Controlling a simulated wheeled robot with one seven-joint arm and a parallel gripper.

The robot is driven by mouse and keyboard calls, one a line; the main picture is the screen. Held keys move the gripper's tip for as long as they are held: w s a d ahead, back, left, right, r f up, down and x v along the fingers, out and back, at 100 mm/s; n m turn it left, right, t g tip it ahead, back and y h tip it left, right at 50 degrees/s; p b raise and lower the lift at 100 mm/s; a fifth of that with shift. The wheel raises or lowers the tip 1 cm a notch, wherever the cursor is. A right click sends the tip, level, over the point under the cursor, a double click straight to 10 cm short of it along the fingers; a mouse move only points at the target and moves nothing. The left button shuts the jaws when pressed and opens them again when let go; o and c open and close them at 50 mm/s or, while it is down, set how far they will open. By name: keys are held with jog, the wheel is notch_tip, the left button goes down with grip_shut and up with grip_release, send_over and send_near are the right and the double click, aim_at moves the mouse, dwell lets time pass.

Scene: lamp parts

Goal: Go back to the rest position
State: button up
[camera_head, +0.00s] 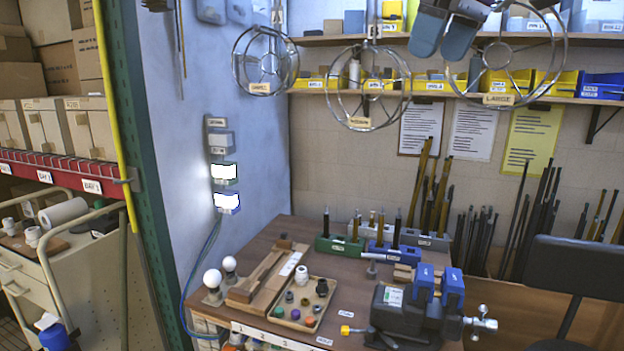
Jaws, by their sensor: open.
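My gripper (445,34) shows at the top edge, right of the middle. Its two blue-grey fingers are apart, with nothing seen between them. The rest of my arm is out of the picture. The gripper appears beside the wire frame labelled large (499,99), left of its upper part; I cannot tell how far apart they are in depth. Two more wire frames hang to the left: the medium one (360,123) and the small one (260,88).
The workbench (318,253) below carries a parts tray (275,316), two white bulbs, a green block (338,245) and a vise with blue jaws (424,283). Shelves with yellow and blue bins line the back wall. A dark chair (575,266) stands at the right.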

jog(key=s+d+f+m+h, duration=0.1)
jog(key=s+d+f, duration=0.3)
jog(key=f, duration=0.4)
jog(key=s+d+f+m+t, duration=0.1)
jog(key=s+d+f+m, duration=0.3)
jog(key=s+f, duration=0.3)
jog(key=s+d+f+m+h, duration=0.1)
jog(key=s+d+f+m, duration=0.2)
jog(key=s+f, duration=0.3)
notch_tip(320, 180, down, 3)
jog(key=shift+s+d+r+t+h, duration=0.1)
jog(key=shift+s+d+t+h, duration=0.25)
jog(key=shift+d, duration=0.5)
